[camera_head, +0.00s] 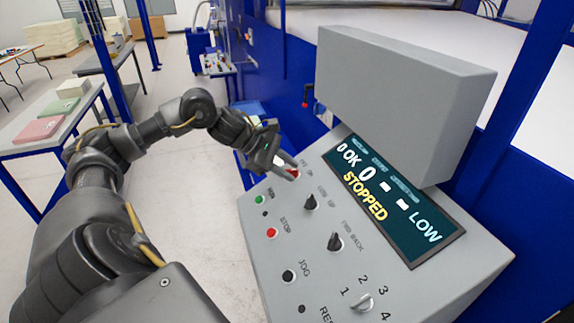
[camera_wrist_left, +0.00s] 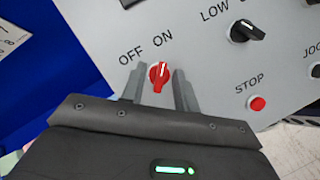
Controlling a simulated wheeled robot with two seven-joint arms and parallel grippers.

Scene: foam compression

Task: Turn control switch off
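The control switch is a red knob (camera_wrist_left: 159,76) on the grey panel, with OFF and ON printed above it in the left wrist view. Its white mark leans slightly right, towards the ON side. In the head view the knob (camera_head: 294,174) is partly hidden by my left gripper (camera_head: 286,166). In the left wrist view my left gripper (camera_wrist_left: 159,88) is open, with one finger on each side of the knob and a narrow gap showing. My right gripper is not in view.
The display (camera_head: 388,203) reads STOPPED and LOW. A red STOP button (camera_head: 271,232), black selector knobs (camera_head: 310,202) and a black JOG button (camera_head: 289,275) sit close by on the panel. A grey box (camera_head: 400,100) stands above the display. A table (camera_head: 50,130) is at the left.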

